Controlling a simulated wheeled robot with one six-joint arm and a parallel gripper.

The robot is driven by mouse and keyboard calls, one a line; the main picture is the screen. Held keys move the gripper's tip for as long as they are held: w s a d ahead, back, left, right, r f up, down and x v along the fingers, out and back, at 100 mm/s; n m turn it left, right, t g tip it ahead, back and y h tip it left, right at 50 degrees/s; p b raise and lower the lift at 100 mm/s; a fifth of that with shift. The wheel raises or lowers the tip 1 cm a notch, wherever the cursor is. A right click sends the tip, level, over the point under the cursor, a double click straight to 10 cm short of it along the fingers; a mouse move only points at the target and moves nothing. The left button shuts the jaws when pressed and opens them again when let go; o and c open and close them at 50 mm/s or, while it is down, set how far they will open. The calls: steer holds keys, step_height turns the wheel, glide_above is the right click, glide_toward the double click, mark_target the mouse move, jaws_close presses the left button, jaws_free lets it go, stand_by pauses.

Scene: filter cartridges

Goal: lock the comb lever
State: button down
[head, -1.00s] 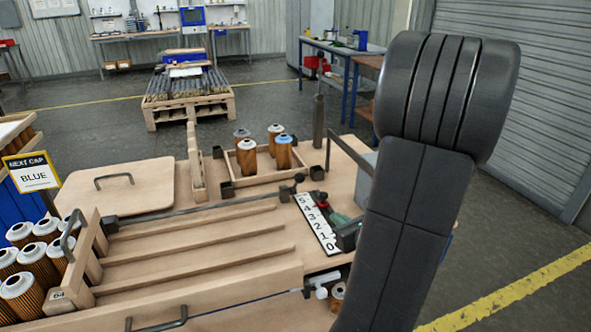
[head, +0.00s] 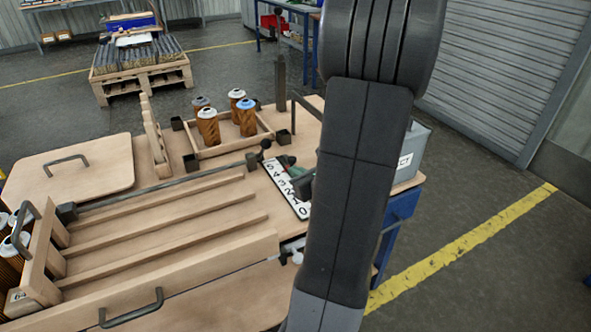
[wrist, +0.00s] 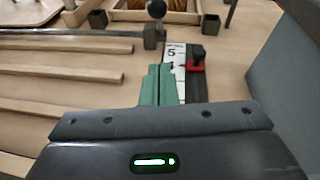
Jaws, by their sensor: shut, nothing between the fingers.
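The comb lever shows as a black ball knob (head: 266,144) on a short stem, at the right end of a dark rod (head: 160,188). The rod runs along the back of the slatted wooden comb (head: 170,250). In the wrist view the knob (wrist: 156,9) stands upright just beyond the fingertips, and a dark block (wrist: 150,40) sits below it. My gripper (wrist: 160,70) has green fingers, shut and empty, pointing at the knob from the near side, apart from it. In the head view my arm hides much of the gripper.
A numbered strip (head: 288,192) lies beside the comb, with a red and black slider (wrist: 196,60) next to it. Behind stands a wooden tray (head: 205,152) with several filter cartridges. A grey bin (head: 410,155) is at the right, partly behind my arm.

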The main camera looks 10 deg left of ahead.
glide_toward(263, 151)
steer(key=shift+w+a+p, duration=0.35)
steer(key=shift+w+a, duration=0.4)
steer(key=shift+w, duration=0.25)
steer(key=shift+r, duration=0.1)
